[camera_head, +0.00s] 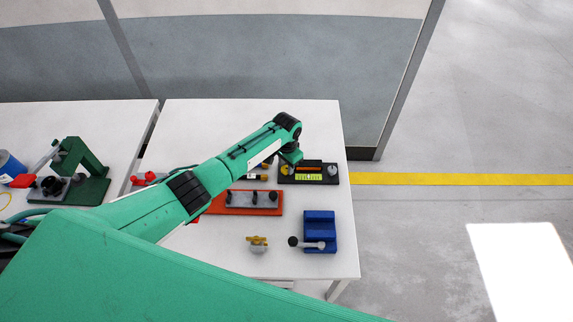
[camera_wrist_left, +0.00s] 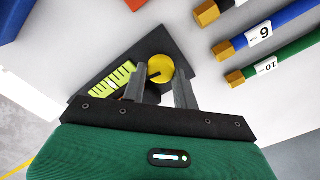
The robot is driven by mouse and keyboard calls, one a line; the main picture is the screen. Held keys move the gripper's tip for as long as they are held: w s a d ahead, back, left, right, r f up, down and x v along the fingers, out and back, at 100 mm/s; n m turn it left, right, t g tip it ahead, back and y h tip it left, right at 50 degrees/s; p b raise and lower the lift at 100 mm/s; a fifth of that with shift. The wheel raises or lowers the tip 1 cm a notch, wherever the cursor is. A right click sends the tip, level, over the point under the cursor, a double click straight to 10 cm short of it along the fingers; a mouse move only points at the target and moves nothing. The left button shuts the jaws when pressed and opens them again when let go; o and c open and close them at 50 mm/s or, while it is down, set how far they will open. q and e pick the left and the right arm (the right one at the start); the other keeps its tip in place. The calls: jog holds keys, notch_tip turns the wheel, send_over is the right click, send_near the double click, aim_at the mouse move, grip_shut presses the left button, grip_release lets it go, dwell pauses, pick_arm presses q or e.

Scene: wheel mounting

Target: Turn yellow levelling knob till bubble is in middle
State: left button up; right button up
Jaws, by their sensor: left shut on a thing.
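The levelling device is a black base (camera_head: 308,182) at the far right part of the table, with a yellow-green marked vial (camera_head: 308,177) and a yellow knob (camera_head: 286,169) at its left end. In the left wrist view the yellow knob (camera_wrist_left: 160,66) has a dark slot, and the vial (camera_wrist_left: 105,79) lies beside it, partly hidden by a finger. I cannot make out the bubble. My left gripper (camera_head: 291,162) reaches down over the knob; in its wrist view the gripper (camera_wrist_left: 161,78) is shut with one finger on each side of the knob. My right gripper is not in view.
A grey knob (camera_head: 333,170) is at the device's right end. An orange-red rack (camera_head: 240,209), a blue block (camera_head: 319,225) with a lever and a small brass fitting (camera_head: 257,244) lie nearer. Blue (camera_wrist_left: 285,27) and green (camera_wrist_left: 290,60) numbered rods lie near the gripper.

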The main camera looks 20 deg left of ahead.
aim_at(286, 168)
pick_arm(q)
jog(key=o, duration=1)
jog(key=shift+c, duration=0.2)
notch_tip(286, 168, up, 14)
jog(key=b, duration=0.2)
jog(key=shift+s+f, duration=0.1)
jog(key=shift+f, duration=0.1)
